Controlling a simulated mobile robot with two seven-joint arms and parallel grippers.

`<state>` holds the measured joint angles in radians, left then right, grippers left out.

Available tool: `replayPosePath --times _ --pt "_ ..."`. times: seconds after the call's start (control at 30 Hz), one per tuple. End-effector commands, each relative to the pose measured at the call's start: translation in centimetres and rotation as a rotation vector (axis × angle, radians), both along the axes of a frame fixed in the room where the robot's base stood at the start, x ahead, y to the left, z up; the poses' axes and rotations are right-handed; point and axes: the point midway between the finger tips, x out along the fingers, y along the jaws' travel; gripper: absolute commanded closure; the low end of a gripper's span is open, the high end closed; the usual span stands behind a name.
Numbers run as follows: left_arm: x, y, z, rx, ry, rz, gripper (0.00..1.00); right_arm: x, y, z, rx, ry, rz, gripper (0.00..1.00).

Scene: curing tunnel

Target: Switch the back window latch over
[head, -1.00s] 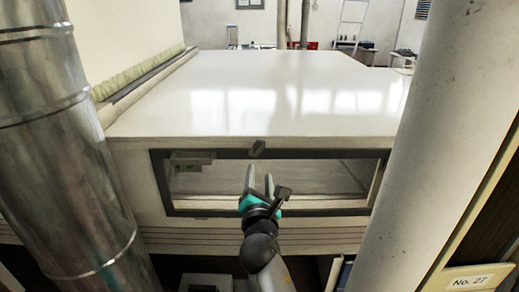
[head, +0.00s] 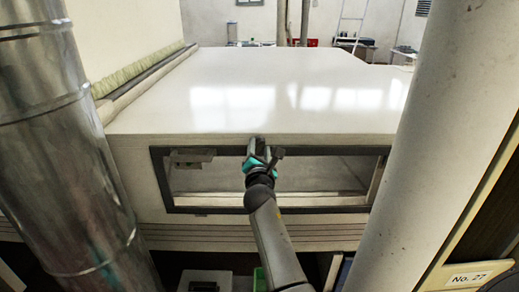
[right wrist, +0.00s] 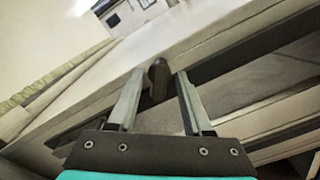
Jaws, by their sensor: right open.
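The window (head: 290,207) is a wide opening with a dark frame in the front face of a white box-like tunnel. The latch (right wrist: 158,76) is a small dark knob at the top edge of the window frame, seen in the right wrist view. My right gripper (head: 259,150) is open at the top of the frame. In the right wrist view its two pale fingers stand on either side of the latch, with gaps between them and it. I cannot tell how deep the latch sits between them. In the head view the gripper mostly hides the latch. My left gripper is not in view.
A shiny metal duct (head: 65,130) stands close on the left and a thick pale column (head: 435,130) on the right. The tunnel's white top (head: 250,90) is bare.

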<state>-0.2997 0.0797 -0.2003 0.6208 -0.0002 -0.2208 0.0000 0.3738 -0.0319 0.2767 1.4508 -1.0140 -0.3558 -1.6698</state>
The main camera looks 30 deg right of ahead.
Motion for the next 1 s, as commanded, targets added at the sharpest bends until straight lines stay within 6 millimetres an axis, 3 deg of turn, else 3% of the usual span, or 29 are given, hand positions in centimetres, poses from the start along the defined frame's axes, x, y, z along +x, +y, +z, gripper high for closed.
replayPosePath --times 0.27,0.7,1.0 --pt "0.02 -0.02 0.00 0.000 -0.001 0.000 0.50 0.04 -0.03 0.04 0.000 -0.001 -0.001 0.52" --pt "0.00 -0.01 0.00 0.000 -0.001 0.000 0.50 0.03 0.01 0.03 0.000 0.000 0.001 1.00" --pt "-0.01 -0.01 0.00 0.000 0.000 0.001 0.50 0.02 0.01 0.00 0.000 0.000 0.000 1.00"
